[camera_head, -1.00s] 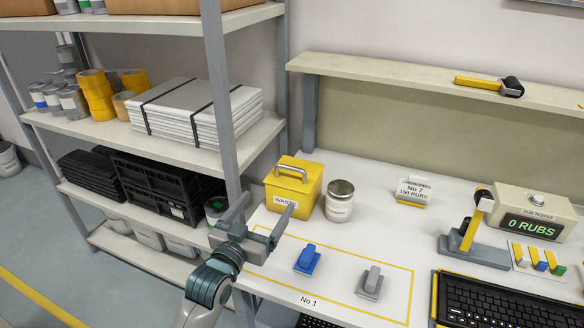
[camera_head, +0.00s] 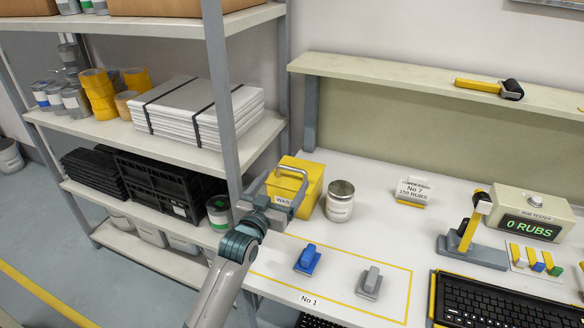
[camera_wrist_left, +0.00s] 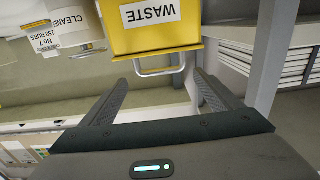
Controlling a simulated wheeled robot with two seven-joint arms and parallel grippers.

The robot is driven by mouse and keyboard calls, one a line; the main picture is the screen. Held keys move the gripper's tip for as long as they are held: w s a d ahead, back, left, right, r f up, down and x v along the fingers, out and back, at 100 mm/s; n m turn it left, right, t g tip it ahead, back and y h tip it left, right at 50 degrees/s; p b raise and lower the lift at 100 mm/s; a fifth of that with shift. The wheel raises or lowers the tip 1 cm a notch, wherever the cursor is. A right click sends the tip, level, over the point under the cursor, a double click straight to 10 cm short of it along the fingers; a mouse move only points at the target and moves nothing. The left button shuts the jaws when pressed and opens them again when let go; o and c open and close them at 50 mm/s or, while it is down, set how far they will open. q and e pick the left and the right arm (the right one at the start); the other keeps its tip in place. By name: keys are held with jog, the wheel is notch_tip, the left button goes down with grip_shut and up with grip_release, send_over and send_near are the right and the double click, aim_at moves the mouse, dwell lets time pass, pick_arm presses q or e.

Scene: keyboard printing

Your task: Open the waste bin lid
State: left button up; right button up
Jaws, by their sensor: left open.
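The yellow waste bin (camera_head: 312,182) stands at the left back of the white table, with a grey handle (camera_head: 291,178) on its lid. The lid looks shut. My left gripper (camera_head: 277,184) is open in front of the bin and partly hides its label. In the left wrist view, the bin (camera_wrist_left: 153,38) with its WASTE label is at the top. The handle (camera_wrist_left: 160,67) shows as a pale loop just beyond and between the open fingertips (camera_wrist_left: 170,84). It looks apart from both fingers. My right gripper is out of view.
A metal can (camera_head: 340,201) stands close to the bin's right. The shelf post (camera_head: 221,95) is close to its left. Blue (camera_head: 307,259) and grey (camera_head: 370,281) stamp-like blocks lie in the yellow outline in front. A keyboard (camera_head: 507,302) is at right.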

aim_at(292, 169)
pick_arm(q)
jog(key=shift+p+x, duration=0.6)
jog(key=shift+x, duration=2.95)
jog(key=shift+c, duration=0.7)
jog(key=shift+f, duration=0.1)
jog(key=c, duration=1.1)
